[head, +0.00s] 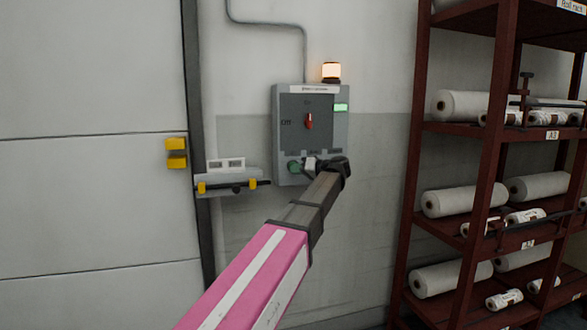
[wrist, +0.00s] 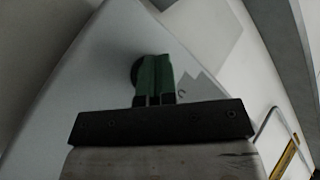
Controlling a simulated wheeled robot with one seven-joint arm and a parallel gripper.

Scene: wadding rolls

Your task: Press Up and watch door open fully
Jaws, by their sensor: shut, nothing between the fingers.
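A grey control box (head: 279,110) is on the wall, with a red rotary switch (head: 308,121), a lit green indicator (head: 341,107) and a green button (head: 293,167) low on its left. Its lettering is mostly too small to read. My gripper (head: 307,165) is shut and empty at the box's lower edge, just right of the green button. In the wrist view the green button (wrist: 155,72) lies straight ahead of the shut fingertips (wrist: 154,99); I cannot tell whether they touch it. The pale panelled door (head: 90,205) fills the left and covers the opening in view.
An amber lamp (head: 331,71) glows on top of the box. A small wall bracket with a black bar and yellow clips (head: 228,185) is left of my gripper. A dark red rack (head: 490,150) with white rolls stands at right.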

